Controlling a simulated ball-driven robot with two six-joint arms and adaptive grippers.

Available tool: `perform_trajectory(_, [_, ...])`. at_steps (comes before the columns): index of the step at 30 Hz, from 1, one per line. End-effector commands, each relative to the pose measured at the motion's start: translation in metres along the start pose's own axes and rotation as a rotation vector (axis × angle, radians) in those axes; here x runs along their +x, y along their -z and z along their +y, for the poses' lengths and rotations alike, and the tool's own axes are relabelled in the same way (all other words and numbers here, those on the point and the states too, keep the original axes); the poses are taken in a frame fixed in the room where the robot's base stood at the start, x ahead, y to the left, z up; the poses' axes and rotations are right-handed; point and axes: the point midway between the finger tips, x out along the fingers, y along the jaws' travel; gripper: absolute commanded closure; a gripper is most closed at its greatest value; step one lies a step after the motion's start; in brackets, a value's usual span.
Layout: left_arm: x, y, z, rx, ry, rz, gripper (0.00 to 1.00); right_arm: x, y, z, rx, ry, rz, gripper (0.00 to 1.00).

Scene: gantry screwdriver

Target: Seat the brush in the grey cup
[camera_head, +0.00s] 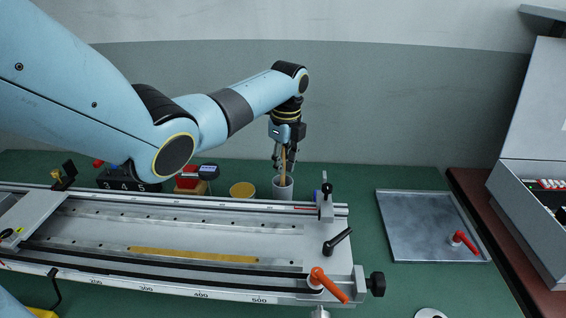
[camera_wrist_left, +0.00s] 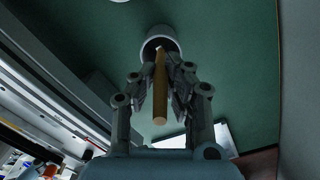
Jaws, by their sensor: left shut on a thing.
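The grey cup (camera_head: 283,189) stands on the green bench top behind the gantry's right end. My left gripper (camera_head: 282,165) is above the cup, pointing down, and is shut on the brush (camera_head: 284,160). The brush has a tan wooden handle and is held about upright. In the left wrist view, the brush (camera_wrist_left: 160,88) lies between the fingers, and its far end reaches to the mouth of the cup (camera_wrist_left: 160,42). The brush's lower end is hidden, so I cannot tell how deep it is. My right gripper is not in view.
The gantry rail (camera_head: 200,287) with an orange lever (camera_head: 328,285) fills the front. A yellow round thing (camera_head: 243,189) stands left of the cup. A metal tray (camera_head: 425,227) with a red-handled item (camera_head: 464,240) lies right. A grey case (camera_head: 540,215) stands far right.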

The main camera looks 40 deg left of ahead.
Motion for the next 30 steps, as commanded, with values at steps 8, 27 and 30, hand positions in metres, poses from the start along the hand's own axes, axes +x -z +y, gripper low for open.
perform_trajectory(8, [0.000, 0.000, 0.000, 0.000, 0.000, 0.000, 0.76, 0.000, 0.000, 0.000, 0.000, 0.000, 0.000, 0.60])
perform_trajectory(27, [-0.035, 0.000, -0.001, 0.002, 0.006, 0.000, 0.63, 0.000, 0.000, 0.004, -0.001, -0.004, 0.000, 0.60])
perform_trajectory(30, [-0.059, -0.001, -0.001, 0.000, 0.006, -0.001, 0.63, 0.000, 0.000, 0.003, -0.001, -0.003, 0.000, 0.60])
